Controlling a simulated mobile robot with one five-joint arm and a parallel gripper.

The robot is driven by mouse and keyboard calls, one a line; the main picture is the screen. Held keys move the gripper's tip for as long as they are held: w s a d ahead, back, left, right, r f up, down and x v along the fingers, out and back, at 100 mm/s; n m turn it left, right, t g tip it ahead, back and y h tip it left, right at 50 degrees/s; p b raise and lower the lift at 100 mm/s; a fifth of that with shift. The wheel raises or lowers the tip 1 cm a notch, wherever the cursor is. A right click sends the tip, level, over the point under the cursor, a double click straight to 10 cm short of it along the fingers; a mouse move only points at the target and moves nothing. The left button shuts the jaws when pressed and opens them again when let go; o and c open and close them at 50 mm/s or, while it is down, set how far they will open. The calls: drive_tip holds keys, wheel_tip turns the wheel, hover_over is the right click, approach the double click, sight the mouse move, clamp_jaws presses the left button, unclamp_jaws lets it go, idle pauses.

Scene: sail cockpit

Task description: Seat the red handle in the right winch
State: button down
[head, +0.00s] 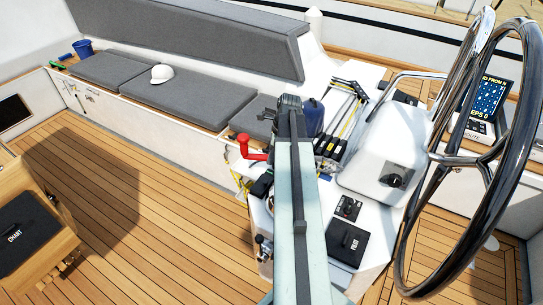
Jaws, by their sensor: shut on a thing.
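The red handle (256,156) shows just left of my arm, with its upright knob at the left and its bar running right behind the arm. My gripper (289,108) is at the far end of the arm, over the white console; its fingertips are mostly hidden by my own arm. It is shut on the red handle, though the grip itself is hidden. A dark blue rounded thing (314,118) stands just right of my gripper, partly covered; I cannot tell whether it is a winch. The right winch cannot be made out clearly, and I cannot see whether the handle touches it.
A steering wheel (408,240) stands at the right. Black clutch levers (338,135) with ropes are right of my gripper. Grey cushions (190,102) bear a white cap (161,74). A chart box (25,232) stands at the left. The teak floor (165,225) between is clear.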

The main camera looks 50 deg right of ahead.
drive_tip(key=c, duration=1.1)
unclamp_jaws()
drive_tip(key=o, duration=0.5)
drive_tip(key=shift+c, duration=0.2)
drive_tip(key=shift+r, duration=0.1)
wheel_tip(320, 180, up, 9)
drive_tip(key=p, duration=0.9)
